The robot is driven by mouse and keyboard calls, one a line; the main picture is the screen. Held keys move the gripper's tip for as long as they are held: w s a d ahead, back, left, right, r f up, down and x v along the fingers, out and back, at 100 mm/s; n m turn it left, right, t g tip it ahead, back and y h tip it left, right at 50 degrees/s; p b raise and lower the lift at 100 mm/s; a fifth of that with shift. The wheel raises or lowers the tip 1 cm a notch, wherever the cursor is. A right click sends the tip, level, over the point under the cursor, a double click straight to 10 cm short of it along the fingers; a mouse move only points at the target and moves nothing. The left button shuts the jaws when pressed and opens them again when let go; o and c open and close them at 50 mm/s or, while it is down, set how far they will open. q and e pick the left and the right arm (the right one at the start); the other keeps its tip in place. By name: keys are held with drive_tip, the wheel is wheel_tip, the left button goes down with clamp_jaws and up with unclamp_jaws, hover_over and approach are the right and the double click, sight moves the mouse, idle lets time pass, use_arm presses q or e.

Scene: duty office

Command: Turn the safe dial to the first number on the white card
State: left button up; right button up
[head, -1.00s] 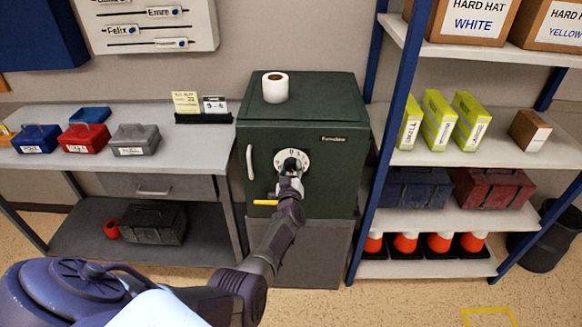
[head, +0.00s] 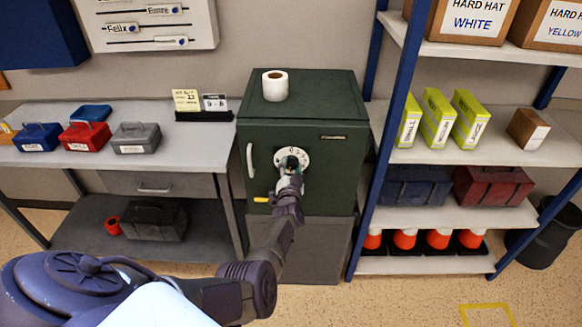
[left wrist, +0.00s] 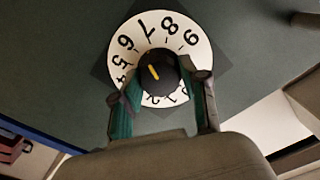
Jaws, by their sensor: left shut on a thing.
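The safe (head: 345,165) is a dark green box with a white round dial (head: 279,157) on its front. In the left wrist view the dial (left wrist: 148,22) shows black numbers around a black knob (left wrist: 155,70) with a yellow mark. The mark points up-left in that view, roughly between 6 and 7. My left gripper (head: 290,167) is shut on the knob, a finger on either side (left wrist: 158,88); it hides the lower dial. The white card (head: 215,103) stands on the desk left of the safe, its writing too small to read surely. My right gripper is not in view.
A yellow card (head: 186,100) stands beside the white card. A paper roll (head: 275,86) sits on the safe. The safe's pale handle (head: 250,160) is left of the dial. Desk (head: 200,145) and blue-framed shelves (head: 450,218) flank the safe.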

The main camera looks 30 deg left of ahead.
use_arm(q)
drive_tip(key=m, duration=0.3)
drive_tip(key=shift+m, duration=0.4)
drive_tip(key=m+b, duration=0.1)
drive_tip(key=m, duration=0.2)
drive_tip(key=shift+f+m, duration=0.1)
drive_tip(key=shift+m, duration=0.2)
drive_tip(key=m+b, duration=0.2)
drive_tip(key=m, duration=0.2)
drive_tip(key=shift+m+b, duration=0.5)
drive_tip(key=shift+m, duration=0.7)
drive_tip(key=o, duration=1.1)
drive_tip(key=shift+o, duration=0.2)
